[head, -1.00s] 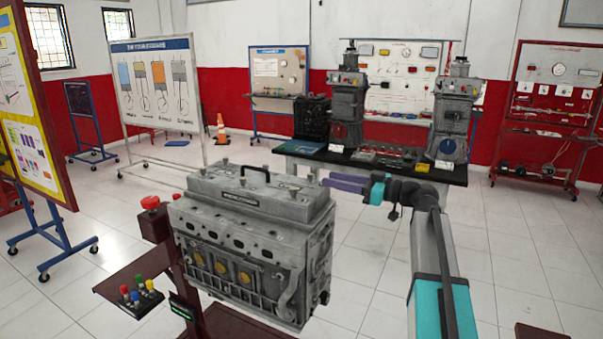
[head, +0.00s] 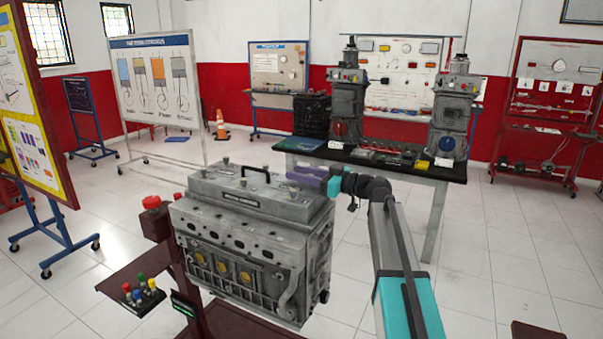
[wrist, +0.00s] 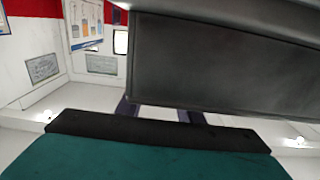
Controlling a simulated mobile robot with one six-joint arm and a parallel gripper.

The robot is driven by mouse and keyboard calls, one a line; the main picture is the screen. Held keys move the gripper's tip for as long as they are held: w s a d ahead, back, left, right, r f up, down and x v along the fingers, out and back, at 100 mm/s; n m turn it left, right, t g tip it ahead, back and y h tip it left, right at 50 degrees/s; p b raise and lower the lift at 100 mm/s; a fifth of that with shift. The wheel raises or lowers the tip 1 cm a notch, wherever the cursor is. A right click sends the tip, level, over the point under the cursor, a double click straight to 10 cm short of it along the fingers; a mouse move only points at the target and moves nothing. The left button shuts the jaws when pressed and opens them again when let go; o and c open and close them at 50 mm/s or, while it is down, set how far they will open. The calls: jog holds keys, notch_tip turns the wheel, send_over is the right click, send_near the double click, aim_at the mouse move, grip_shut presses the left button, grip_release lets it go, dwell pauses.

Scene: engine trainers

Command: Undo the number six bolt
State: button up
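The grey engine block (head: 250,255) stands on a dark red stand in the head view. Its top cover (head: 265,205) carries a black handle and several small bolt heads, one (head: 226,161) at the back left. No bolt numbers are legible, so I cannot tell which is number six. My gripper (head: 306,178) has purple fingers and is at the cover's back right end, pointing left; whether it touches anything is unclear. In the wrist view two dark purple fingers (wrist: 160,112) stand apart with nothing visible between them. A large dark grey surface partly hides them.
A red button (head: 151,202) and a panel of coloured buttons (head: 140,295) are at the engine's left. A black-topped table (head: 395,167) with two engine models stands behind my arm. Display boards line the walls. The tiled floor at right is mostly clear.

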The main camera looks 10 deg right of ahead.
jog(key=shift+w, duration=0.1)
grip_shut()
jog(key=shift+d, duration=0.1)
